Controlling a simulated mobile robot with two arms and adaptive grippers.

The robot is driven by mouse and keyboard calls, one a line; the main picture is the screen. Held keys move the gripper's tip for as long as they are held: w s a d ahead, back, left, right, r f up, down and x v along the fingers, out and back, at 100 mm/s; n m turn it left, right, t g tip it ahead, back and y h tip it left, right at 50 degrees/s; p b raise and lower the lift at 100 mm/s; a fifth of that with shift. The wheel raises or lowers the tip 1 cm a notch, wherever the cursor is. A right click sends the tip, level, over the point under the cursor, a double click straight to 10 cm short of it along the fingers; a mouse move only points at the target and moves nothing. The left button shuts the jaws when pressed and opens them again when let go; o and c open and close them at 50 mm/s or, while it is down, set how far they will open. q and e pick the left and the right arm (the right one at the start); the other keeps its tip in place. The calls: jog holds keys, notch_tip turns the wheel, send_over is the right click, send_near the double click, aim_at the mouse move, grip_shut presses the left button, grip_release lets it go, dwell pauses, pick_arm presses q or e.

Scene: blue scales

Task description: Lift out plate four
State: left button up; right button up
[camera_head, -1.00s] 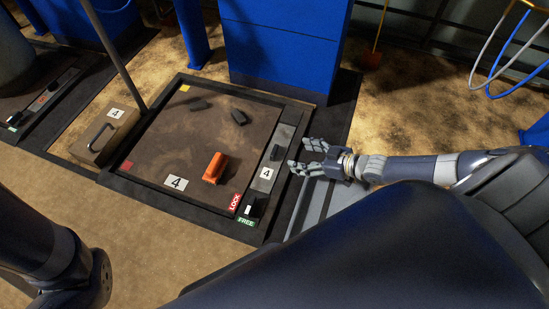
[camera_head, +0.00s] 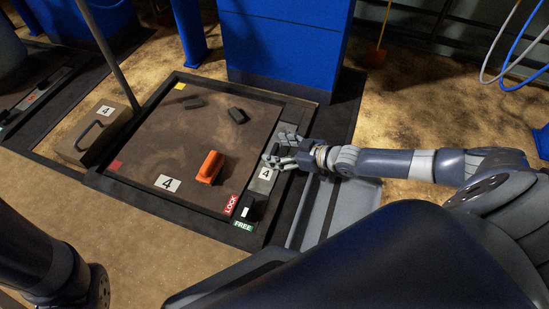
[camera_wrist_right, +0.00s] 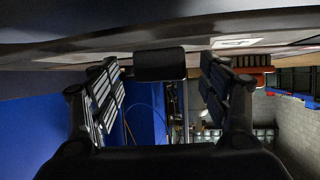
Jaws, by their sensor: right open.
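Plate four (camera_head: 150,150) is a brown square plate in a dark floor frame, with a white "4" label (camera_head: 167,183) near its front edge. An orange handle-like block (camera_head: 211,167) stands on it. A grey strip (camera_head: 263,180) with another "4" runs along its right side. A black block with a white mark (camera_head: 249,209) sits at the strip's front end, by the red LOCK (camera_head: 230,205) and green FREE labels (camera_head: 243,226). My right gripper (camera_head: 277,150) is open over the strip. In the wrist view a dark block (camera_wrist_right: 160,64) shows between its fingers, apart from both. My left gripper is out of view.
A grey-brown box marked "4" (camera_head: 92,137) with a handle stands left of the plate, beside a slanted pole (camera_head: 108,55). Two dark pieces lie at the plate's back. A blue cabinet (camera_head: 280,45) stands behind. Sandy floor is clear at front left.

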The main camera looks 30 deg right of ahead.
jog(key=c, duration=1.3)
jog(key=shift+w, duration=0.1)
jog(key=shift+r, duration=0.1)
